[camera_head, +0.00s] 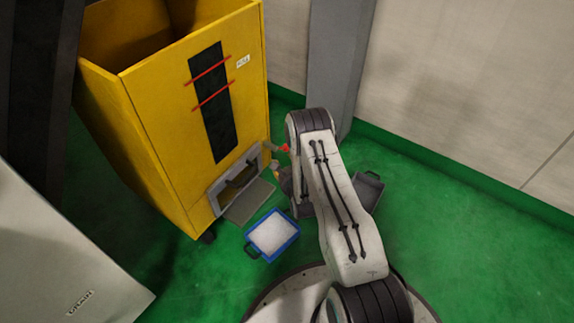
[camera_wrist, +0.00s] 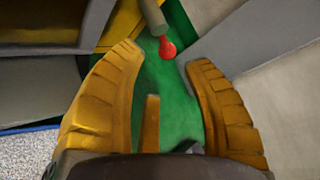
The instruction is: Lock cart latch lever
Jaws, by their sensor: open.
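The latch lever (camera_wrist: 152,14) shows in the wrist view as a grey rod ending in a red ball knob (camera_wrist: 167,48). In the head view its red knob (camera_head: 284,148) shows at the lower right edge of the yellow cart (camera_head: 165,110), partly hidden by my arm. In the wrist view the knob appears between and just beyond the fingertips, with nothing gripped. I cannot tell how far the knob is from the fingers. In the head view my arm hides most of the gripper.
An open flap (camera_head: 249,202) hangs at the cart's low hatch. A blue tray (camera_head: 252,238) of white granules stands on the green floor in front. A dark grey bin (camera_head: 371,187) is right of my arm. A grey column (camera_head: 335,60) stands behind. Floor at right is clear.

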